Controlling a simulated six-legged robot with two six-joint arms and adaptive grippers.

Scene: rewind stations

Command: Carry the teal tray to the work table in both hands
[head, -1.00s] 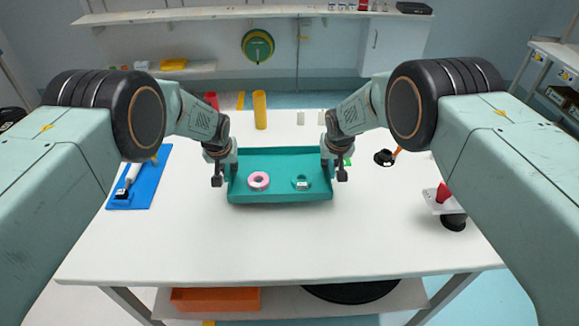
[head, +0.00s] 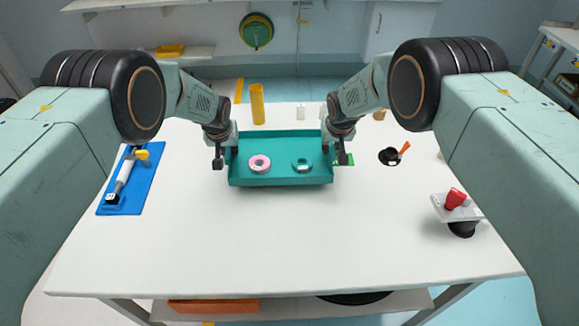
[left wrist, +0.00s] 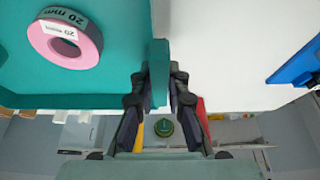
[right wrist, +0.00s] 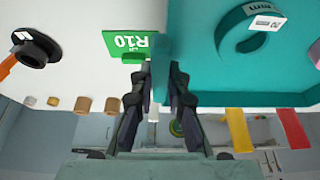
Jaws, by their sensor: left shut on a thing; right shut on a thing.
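The teal tray (head: 280,179) is at the middle of the white work table (head: 270,240), low over or on its top; I cannot tell whether it touches. A pink roll (head: 260,164) and a teal roll (head: 302,166) lie in it. My left gripper (head: 218,160) is shut on the tray's left wall, with the wall between its fingers in the left wrist view (left wrist: 159,75). My right gripper (head: 339,156) is shut on the tray's right wall, which also shows in the right wrist view (right wrist: 161,60). The tray looks level.
A blue mat (head: 127,195) with a tool lies at the left. A yellow cylinder (head: 257,104) stands behind the tray. A black holder (head: 389,156) and a red-topped device (head: 456,203) are at the right. The table's front is clear.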

